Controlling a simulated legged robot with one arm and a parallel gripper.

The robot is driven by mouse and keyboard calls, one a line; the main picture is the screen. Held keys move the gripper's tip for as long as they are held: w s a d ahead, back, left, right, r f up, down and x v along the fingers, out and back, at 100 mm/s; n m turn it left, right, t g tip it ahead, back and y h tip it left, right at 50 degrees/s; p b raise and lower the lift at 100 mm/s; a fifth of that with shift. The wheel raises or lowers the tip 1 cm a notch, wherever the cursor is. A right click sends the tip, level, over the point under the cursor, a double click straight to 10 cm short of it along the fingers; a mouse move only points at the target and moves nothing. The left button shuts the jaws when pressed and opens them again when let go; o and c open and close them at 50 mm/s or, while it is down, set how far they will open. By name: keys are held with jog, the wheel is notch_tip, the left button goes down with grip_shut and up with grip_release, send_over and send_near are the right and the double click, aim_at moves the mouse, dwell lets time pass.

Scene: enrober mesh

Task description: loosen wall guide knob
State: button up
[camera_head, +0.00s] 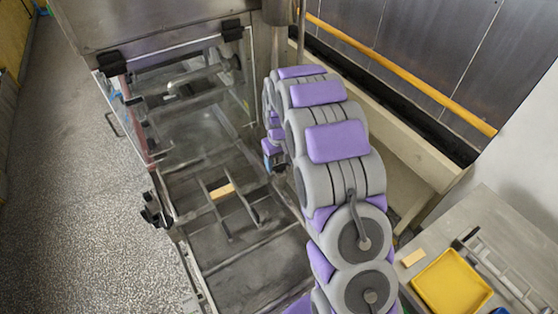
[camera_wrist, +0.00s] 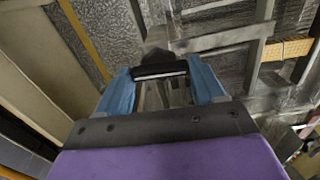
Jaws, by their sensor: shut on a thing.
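My gripper (camera_wrist: 162,84) has two blue fingers, one on each side of a black knob (camera_wrist: 160,62). The fingers are shut on the knob, which sits at the end of a metal bar or bracket. In the head view, my gripper (camera_head: 273,152) is low beside the right side of the machine frame, left of my arm. The knob is mostly hidden there by the gripper and arm. Another black knob-like fitting (camera_head: 154,211) is on the left side of the frame, apart from my gripper.
The machine's open bed has metal rails (camera_head: 240,258) and a small tan block (camera_head: 222,190), also visible in the wrist view (camera_wrist: 287,48). A steel housing (camera_head: 150,20) is behind. A yellow tray (camera_head: 453,284) lies on a bench at right. The floor at left (camera_head: 90,180) is clear.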

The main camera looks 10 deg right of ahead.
jog(key=shift+n, duration=0.5)
jog(key=o, duration=1)
jog(key=shift+o, duration=0.2)
notch_tip(320, 180, up, 17)
jog(key=shift+r+p, duration=0.15)
jog(key=shift+p, duration=0.15)
